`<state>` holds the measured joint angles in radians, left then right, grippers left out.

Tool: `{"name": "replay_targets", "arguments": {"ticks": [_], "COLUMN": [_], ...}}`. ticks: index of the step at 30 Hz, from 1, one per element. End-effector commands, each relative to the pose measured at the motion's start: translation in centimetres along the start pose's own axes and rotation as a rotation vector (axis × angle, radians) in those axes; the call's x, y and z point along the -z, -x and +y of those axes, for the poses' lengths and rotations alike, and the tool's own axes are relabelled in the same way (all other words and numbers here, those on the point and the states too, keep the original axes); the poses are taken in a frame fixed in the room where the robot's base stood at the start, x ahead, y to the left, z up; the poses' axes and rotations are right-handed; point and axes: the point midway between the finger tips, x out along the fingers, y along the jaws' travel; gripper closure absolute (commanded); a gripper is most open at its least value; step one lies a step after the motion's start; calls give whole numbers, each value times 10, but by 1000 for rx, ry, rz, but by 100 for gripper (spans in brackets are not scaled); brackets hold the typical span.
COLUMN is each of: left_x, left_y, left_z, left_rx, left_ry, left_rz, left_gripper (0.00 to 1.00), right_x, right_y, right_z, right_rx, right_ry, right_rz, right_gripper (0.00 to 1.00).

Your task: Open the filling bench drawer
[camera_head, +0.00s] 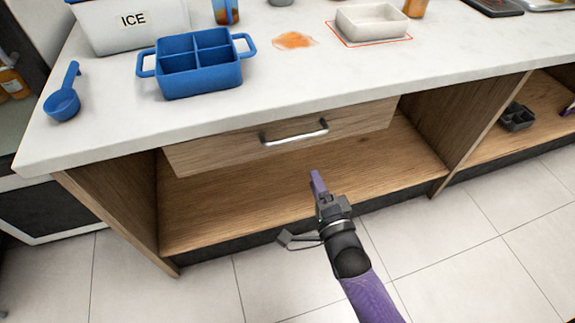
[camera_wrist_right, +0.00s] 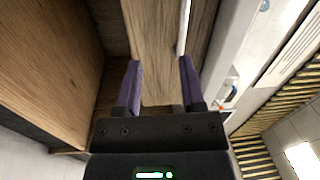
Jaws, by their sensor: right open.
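The wooden bench drawer (camera_head: 225,150) sits under the white countertop and looks shut or nearly so; I cannot tell exactly. Its silver bar handle (camera_head: 295,133) is on the drawer front. My right gripper (camera_head: 317,182) is below and in front of the handle, apart from it in the head view. In the right wrist view the two purple fingers (camera_wrist_right: 160,82) are spread with nothing between them. The drawer front (camera_wrist_right: 160,45) lies ahead of them, and the handle (camera_wrist_right: 184,25) runs near the right finger's tip. My left gripper is out of view.
The countertop (camera_head: 300,85) holds a blue divided caddy (camera_head: 200,82), a blue scoop (camera_head: 62,104), a white ICE bin (camera_head: 130,25), a white tray (camera_head: 372,22) and an orange spill (camera_head: 294,40). The open shelf (camera_head: 300,190) below is bare. Tiled floor (camera_head: 480,225) in front is clear.

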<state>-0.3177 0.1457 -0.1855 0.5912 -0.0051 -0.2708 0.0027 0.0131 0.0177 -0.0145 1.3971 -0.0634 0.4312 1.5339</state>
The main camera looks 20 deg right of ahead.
Motion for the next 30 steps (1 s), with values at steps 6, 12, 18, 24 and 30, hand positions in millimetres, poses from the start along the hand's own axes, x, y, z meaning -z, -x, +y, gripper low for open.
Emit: {"name": "replay_targets", "arguments": {"ticks": [6, 12, 18, 24, 30], "left_x": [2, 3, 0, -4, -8], "left_y": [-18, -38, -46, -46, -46], "left_z": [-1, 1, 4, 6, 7], "left_rx": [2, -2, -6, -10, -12], "left_ry": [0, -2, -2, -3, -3], "left_rz": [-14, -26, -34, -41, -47], "left_gripper": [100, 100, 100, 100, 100], "right_x": [3, 3, 4, 4, 4], "right_y": [-31, -80, -104, -109, -109], "right_z": [-21, -23, -28, -31, -31], "right_rx": [111, 106, 103, 102, 102], "right_ry": [-112, -110, -110, -109, -109], "right_rz": [18, 17, 16, 16, 16], "right_gripper": [50, 50, 50, 50, 64]}}
